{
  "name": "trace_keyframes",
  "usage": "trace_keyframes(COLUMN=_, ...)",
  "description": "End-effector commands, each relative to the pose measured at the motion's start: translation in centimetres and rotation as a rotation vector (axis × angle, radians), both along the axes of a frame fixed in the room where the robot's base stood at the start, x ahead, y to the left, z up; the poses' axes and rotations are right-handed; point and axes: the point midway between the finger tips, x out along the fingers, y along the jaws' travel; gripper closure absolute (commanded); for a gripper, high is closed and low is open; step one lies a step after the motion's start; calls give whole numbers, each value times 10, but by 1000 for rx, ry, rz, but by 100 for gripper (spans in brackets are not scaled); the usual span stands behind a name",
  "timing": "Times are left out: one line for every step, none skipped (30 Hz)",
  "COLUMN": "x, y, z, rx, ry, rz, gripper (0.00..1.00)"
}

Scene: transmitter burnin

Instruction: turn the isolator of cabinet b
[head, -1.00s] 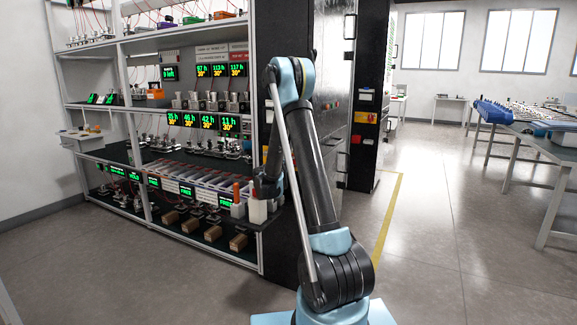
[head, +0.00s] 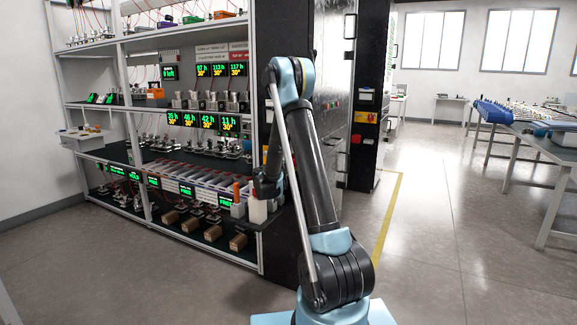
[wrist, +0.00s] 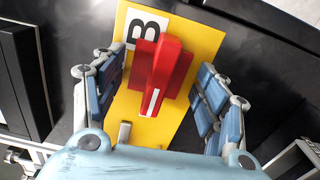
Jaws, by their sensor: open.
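The isolator (wrist: 158,68) of cabinet B is a red handle with a white line on its front. It sits on a yellow plate (wrist: 195,38) with a white label marked B (wrist: 146,26) in the wrist view. My gripper (wrist: 160,95) is open, with one blue-padded finger on each side of the red handle. Gaps show between the pads and the handle, so neither finger seems to touch it. In the head view my arm hides the isolator and most of my gripper.
A small metal tab (wrist: 124,132) stands on the lower part of the yellow plate. Black cabinet surfaces surround it. In the head view, a shelf rack (head: 190,50) with displays stands left of my arm. Clear floor (head: 430,230) and a table (head: 545,150) lie to the right.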

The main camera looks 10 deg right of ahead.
Motion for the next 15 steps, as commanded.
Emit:
trace_keyframes(x=-1, y=1, z=0, rx=0, ry=0, rz=1, gripper=33)
trace_keyframes(x=-2, y=2, z=0, rx=0, ry=0, rz=1, gripper=33)
trace_keyframes(x=-4, y=3, z=0, rx=0, ry=0, rz=1, gripper=33)
trace_keyframes(x=-5, y=4, z=0, rx=0, ry=0, rz=1, gripper=33)
trace_keyframes(x=-7, y=5, z=0, rx=0, ry=0, rz=1, gripper=33)
trace_keyframes(x=-9, y=7, z=0, rx=0, ry=0, rz=1, gripper=33)
trace_keyframes(x=-11, y=8, z=0, rx=0, ry=0, rz=1, gripper=33)
trace_keyframes(x=-12, y=9, z=0, rx=0, ry=0, rz=1, gripper=33)
trace_keyframes(x=-14, y=10, z=0, rx=0, ry=0, rz=1, gripper=33)
trace_keyframes(x=-16, y=12, z=0, rx=0, ry=0, rz=1, gripper=33)
trace_keyframes(x=-17, y=13, z=0, rx=0, ry=0, rz=1, gripper=33)
trace_keyframes(x=-20, y=15, z=0, rx=0, ry=0, rz=1, gripper=33)
trace_keyframes(x=-21, y=16, z=0, rx=0, ry=0, rz=1, gripper=33)
trace_keyframes(x=-23, y=17, z=0, rx=0, ry=0, rz=1, gripper=33)
trace_keyframes(x=-25, y=18, z=0, rx=0, ry=0, rz=1, gripper=33)
